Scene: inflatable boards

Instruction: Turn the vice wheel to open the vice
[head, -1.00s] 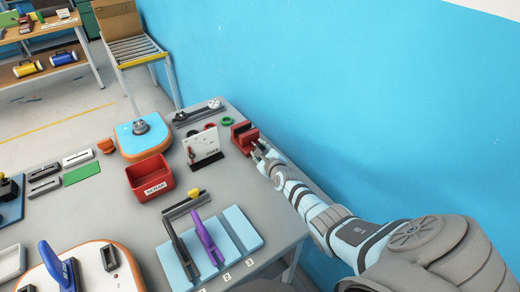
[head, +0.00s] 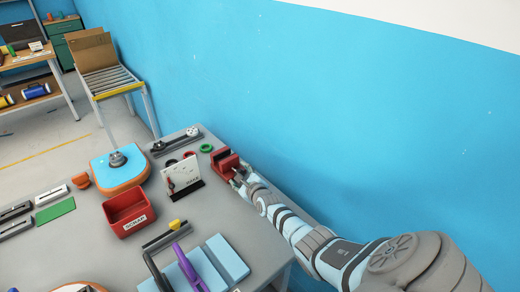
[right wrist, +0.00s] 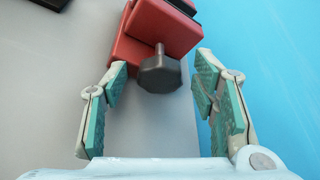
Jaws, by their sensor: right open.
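The red vice (head: 222,163) stands at the far right edge of the grey table, against the blue wall side. In the right wrist view its red body (right wrist: 165,30) fills the top middle, and its dark grey wheel (right wrist: 160,72) sticks out toward me on a short shaft. My right gripper (head: 236,180) is at the near side of the vice. In the right wrist view its teal-padded fingers (right wrist: 162,85) are apart, one on each side of the wheel, with visible gaps and no clear contact. My left gripper is not in view.
A red scrap bin (head: 128,212), a white upright board (head: 182,178) and green ring (head: 206,148) stand left of the vice. Blue boards (head: 225,258) and a purple-handled tool (head: 186,266) lie nearer. The blue wall (head: 350,120) is close on the right.

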